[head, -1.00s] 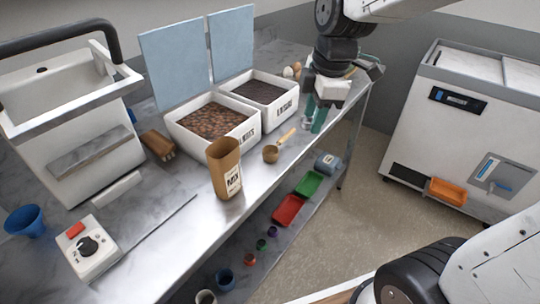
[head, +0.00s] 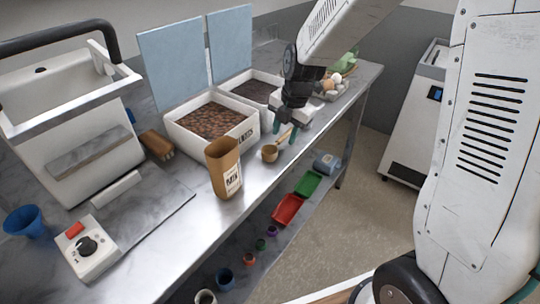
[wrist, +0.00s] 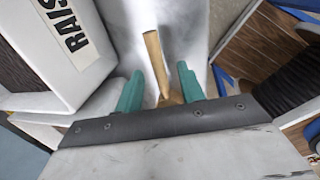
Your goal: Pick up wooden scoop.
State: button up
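The wooden scoop (head: 270,153) lies on the metal table in front of the white bins, its round bowl toward the paper bag and its handle pointing back to the right. My gripper (head: 283,133) is above the handle end. In the wrist view the light wooden handle (wrist: 154,55) runs up between the two green fingertips of my gripper (wrist: 159,85), which stand apart on either side of it. The fingers are open. The lower part of the scoop is hidden behind the gripper body in the wrist view.
A brown paper bag (head: 224,170) stands left of the scoop. The bin with brown contents (head: 179,140) is close behind, and a second bin (head: 251,80) is partly hidden by my arm. Eggs (head: 336,79) lie farther back. The table's front edge is close to the scoop.

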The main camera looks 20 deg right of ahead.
aim_at(281, 137)
jog(key=shift+a+f, duration=0.1)
jog(key=shift+f, duration=0.4)
grip_shut()
jog(key=shift+w, duration=0.1)
jog(key=shift+r, duration=0.55)
jog(key=r, duration=0.1)
jog(key=s+r, duration=0.1)
jog(key=shift+a+r, duration=0.25)
jog(key=shift+r, duration=0.1)
jog(key=s+a+r, duration=0.1)
jog(key=s+a, duration=0.5)
jog(key=s, duration=0.7)
jog(key=shift+s+r, duration=0.15)
jog(key=shift+s, duration=0.15)
